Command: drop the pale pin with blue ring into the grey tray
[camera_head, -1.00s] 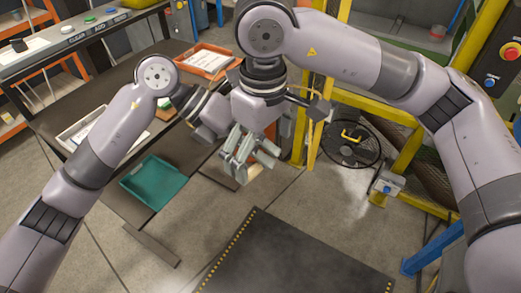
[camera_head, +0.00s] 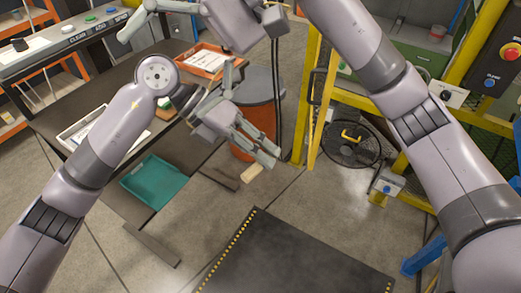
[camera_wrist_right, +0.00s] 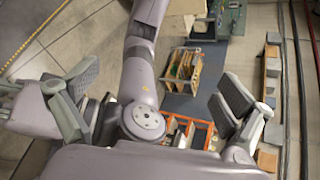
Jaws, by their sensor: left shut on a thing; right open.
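My left gripper (camera_head: 268,155) is shut, pointing down and right past the right edge of the dark table. My right gripper (camera_head: 178,60) is open at the top of the head view, fingers spread, above and left of the left gripper. In the right wrist view its fingers (camera_wrist_right: 158,95) are wide apart with nothing held between them. A light grey tray (camera_head: 66,141) with white paper in it stands at the left of the dark table, partly behind my left arm.
An orange tray (camera_head: 183,64) with papers lies at the table's back. A teal tray (camera_head: 155,182) sits low at the table's front. An orange bin with a grey lid (camera_head: 262,85) stands behind the left gripper. Yellow posts and a fan (camera_head: 352,145) are at right.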

